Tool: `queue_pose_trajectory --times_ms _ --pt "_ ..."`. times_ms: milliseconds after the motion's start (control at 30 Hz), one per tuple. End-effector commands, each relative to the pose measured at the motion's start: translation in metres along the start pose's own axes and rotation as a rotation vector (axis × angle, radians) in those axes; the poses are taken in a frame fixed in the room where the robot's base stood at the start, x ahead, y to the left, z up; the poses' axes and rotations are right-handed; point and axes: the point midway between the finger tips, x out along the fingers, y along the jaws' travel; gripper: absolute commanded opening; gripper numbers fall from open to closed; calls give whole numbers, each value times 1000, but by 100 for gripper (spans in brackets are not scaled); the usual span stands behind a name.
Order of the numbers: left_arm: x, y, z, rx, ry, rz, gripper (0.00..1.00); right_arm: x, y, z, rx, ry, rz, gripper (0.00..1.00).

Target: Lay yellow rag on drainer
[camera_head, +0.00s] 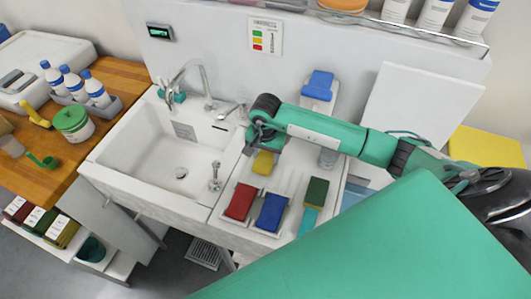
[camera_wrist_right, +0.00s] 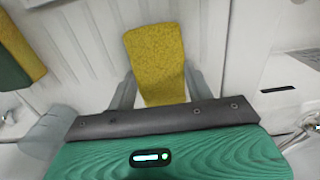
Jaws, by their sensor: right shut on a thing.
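The yellow rag (camera_head: 263,163) is a small folded block below my right gripper (camera_head: 256,147), over the white drainer (camera_head: 291,172). In the right wrist view the rag (camera_wrist_right: 156,55) stands between the two grey fingers of the right gripper (camera_wrist_right: 160,92), which is shut on it. The ridged drainer (camera_wrist_right: 80,45) lies behind the rag there. I cannot tell whether the rag touches the drainer. The gripper hides the rag's upper end in the head view. My left gripper is not in view.
A red cloth (camera_head: 239,201) and a blue cloth (camera_head: 271,213) lie at the drainer's front. The empty sink basin (camera_head: 160,160) is on the left, with a tap (camera_head: 190,78) behind.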

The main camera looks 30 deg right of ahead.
Motion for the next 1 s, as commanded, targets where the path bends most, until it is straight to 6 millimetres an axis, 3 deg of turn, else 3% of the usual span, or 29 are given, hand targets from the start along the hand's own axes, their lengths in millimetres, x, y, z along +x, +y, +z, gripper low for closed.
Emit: queue_pose_trajectory --times_ms 200,233,333,767,1000 --pt "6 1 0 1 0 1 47 4 0 0 0 0 0 26" --pt "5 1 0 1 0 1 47 3 0 0 0 -1 0 56" --pt "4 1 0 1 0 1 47 3 0 0 0 -1 0 74" --pt "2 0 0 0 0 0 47 -4 -1 -1 0 1 -2 74" --pt "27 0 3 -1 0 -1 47 -47 -1 -1 -2 5 -5 74"
